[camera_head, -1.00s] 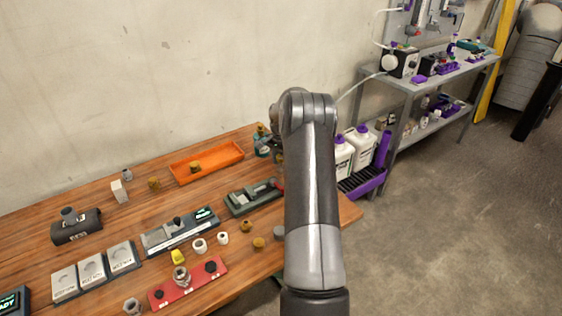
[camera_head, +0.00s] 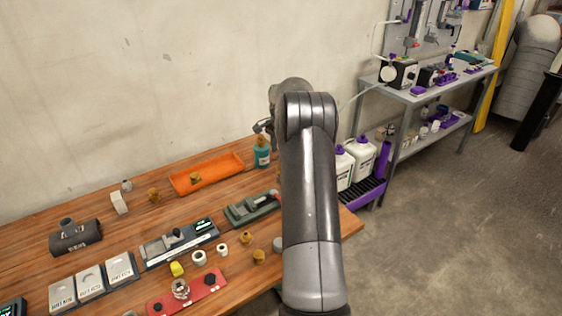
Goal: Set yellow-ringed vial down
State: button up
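My arm (camera_head: 312,190) rises through the middle of the picture. Its far end bends away behind the upper joint, so my gripper and anything in it are hidden. I cannot make out a yellow-ringed vial anywhere in this view. A teal bottle (camera_head: 262,153) stands on the wooden table, just left of my arm near the wall.
The wooden table (camera_head: 130,222) holds an orange tray (camera_head: 215,172), a green-grey fixture (camera_head: 252,208), a grey device (camera_head: 180,243), a red block (camera_head: 188,294) and several small fittings. A metal shelf (camera_head: 428,90) with white jugs (camera_head: 360,157) beside it stands right.

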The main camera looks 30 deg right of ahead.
jog(key=shift+a+r, duration=0.1)
jog(key=shift+r, duration=0.8)
jog(key=s+a+r+n+t, duration=0.1)
jog(key=s+a+r+n, duration=0.1)
jog(key=s+a+r, duration=0.35)
jog(key=s+a+r+n+t+h, duration=0.1)
jog(key=s+a+r+n, duration=0.15)
jog(key=a+r, duration=0.5)
jog(key=s+a+r+n, duration=0.3)
jog(key=s+a+r, duration=0.15)
jog(key=a, duration=0.35)
jog(key=s+a+n+t, duration=0.1)
jog(key=s+a, duration=0.3)
jog(key=s, duration=0.4)
jog(key=s+a+f+n+t, duration=0.1)
jog(key=s+a+n, duration=0.3)
jog(key=s, duration=0.4)
jog(key=s+a+n+t+y, duration=0.1)
jog(key=s+a+n, duration=0.2)
jog(key=s+a, duration=0.3)
jog(key=shift+s+f+t, duration=0.2)
jog(key=shift+s+t, duration=0.1)
jog(key=shift+s, duration=0.95)
